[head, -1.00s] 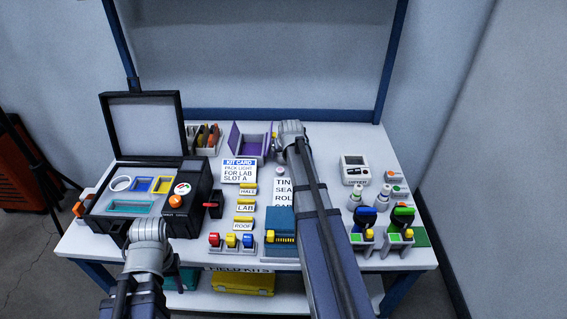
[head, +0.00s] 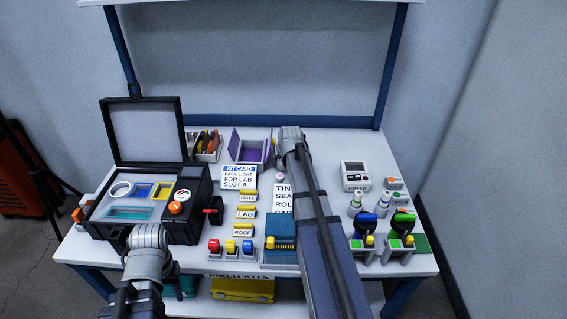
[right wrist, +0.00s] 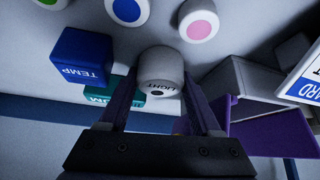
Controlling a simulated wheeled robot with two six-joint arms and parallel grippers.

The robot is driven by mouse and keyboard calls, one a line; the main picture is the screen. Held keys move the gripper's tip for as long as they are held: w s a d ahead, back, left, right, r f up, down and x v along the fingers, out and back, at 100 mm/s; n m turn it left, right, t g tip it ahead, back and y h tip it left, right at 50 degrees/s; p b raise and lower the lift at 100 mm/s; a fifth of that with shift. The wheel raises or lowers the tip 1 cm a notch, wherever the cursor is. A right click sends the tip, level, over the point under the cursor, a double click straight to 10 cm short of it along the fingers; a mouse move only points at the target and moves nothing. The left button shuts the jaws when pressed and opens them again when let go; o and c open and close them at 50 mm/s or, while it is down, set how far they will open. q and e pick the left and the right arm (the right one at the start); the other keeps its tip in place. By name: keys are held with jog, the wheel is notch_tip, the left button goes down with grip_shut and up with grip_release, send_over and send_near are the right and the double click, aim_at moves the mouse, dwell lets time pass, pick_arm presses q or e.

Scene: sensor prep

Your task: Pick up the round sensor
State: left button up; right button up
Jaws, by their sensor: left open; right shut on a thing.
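The round sensor (right wrist: 160,68), a pale grey-white cylinder marked LIGHT, sits between the fingers of my right gripper (right wrist: 155,95) in the right wrist view. The gripper is shut on it. In the head view my right gripper (head: 291,136) is at the back of the table, right of the open purple box (head: 238,147), and the sensor is hidden there. My left gripper (head: 148,238) is open at the front edge of the black case (head: 195,232); its fingertips are hard to make out.
A blue TEMP block (right wrist: 80,58) and a teal block (right wrist: 105,96) stand beside the held sensor. White round pieces with blue (right wrist: 127,10) and pink (right wrist: 199,22) tops are close by. The kit card (head: 239,177) stands before the purple box. The case lid stands open.

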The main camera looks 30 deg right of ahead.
jog(key=shift+r, duration=0.1)
jog(key=shift+p+v, duration=0.65)
jog(key=shift+v, duration=0.15)
jog(key=s+a+r+p, duration=0.2)
jog(key=s+r+p, duration=0.1)
jog(key=s, duration=0.3)
jog(key=s+a+r+p, duration=0.2)
jog(key=s+r+p, duration=0.1)
jog(key=s, duration=0.3)
jog(key=shift+s+a+r+p, duration=0.2)
jog(key=shift+a+r+p, duration=0.05)
jog(key=shift+p, duration=0.1)
